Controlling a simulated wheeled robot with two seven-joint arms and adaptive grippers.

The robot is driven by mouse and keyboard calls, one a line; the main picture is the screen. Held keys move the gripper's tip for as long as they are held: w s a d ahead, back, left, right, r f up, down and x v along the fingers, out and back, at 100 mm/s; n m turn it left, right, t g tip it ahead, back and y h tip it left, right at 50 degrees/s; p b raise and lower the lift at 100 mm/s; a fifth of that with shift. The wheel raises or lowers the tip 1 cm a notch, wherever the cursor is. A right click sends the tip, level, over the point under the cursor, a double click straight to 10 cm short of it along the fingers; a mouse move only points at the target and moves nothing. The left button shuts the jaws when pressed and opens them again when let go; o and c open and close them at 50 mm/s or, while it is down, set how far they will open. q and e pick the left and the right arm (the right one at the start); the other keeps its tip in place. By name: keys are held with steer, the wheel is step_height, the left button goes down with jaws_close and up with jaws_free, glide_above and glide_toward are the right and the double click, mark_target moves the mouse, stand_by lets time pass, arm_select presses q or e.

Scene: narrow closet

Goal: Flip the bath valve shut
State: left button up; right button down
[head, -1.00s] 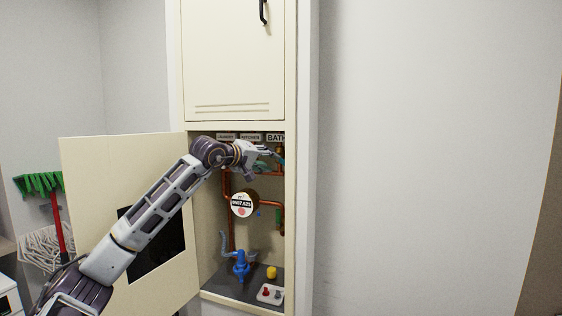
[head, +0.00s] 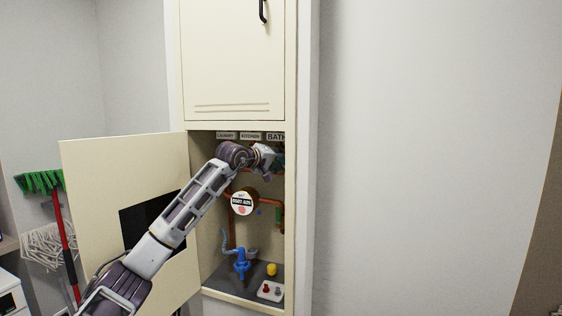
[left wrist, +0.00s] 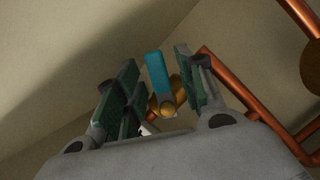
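The bath valve shows in the left wrist view as a teal lever (left wrist: 157,76) on a brass body (left wrist: 166,106). My left gripper (left wrist: 160,80) is open, with one green-padded finger on each side of the lever. The lever stands between the fingers, and I see gaps on both sides. In the head view my left gripper (head: 268,158) is inside the cabinet under the BATH label (head: 276,137), and the arm hides most of the valve. My right gripper is not in view.
The cabinet door (head: 90,190) hangs open to the left. Copper pipes (head: 268,201), a round meter (head: 243,203), a blue valve (head: 241,262), a yellow knob (head: 272,269) and a small white tray (head: 271,291) are in the cabinet. The cabinet's right wall (head: 291,220) is close to the gripper.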

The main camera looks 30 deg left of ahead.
arm_select(q)
steer(key=shift+w, duration=0.1)
steer(key=c, duration=0.8)
jaws_close()
steer(key=shift+d+r+n+t+b, duration=0.15)
steer(key=shift+n+t+b, duration=0.15)
steer(key=shift+n+b, duration=0.45)
steer(key=shift+d+r+n+t+h+b, duration=0.1)
steer(key=shift+r+n+t+h+b, duration=0.25)
steer(key=shift+n+b, duration=0.5)
steer(key=shift+r+n+t+h+b, duration=0.3)
steer(key=shift+n+t+b, duration=0.15)
steer(key=shift+n, duration=0.75)
steer(key=o, duration=0.8)
jaws_free()
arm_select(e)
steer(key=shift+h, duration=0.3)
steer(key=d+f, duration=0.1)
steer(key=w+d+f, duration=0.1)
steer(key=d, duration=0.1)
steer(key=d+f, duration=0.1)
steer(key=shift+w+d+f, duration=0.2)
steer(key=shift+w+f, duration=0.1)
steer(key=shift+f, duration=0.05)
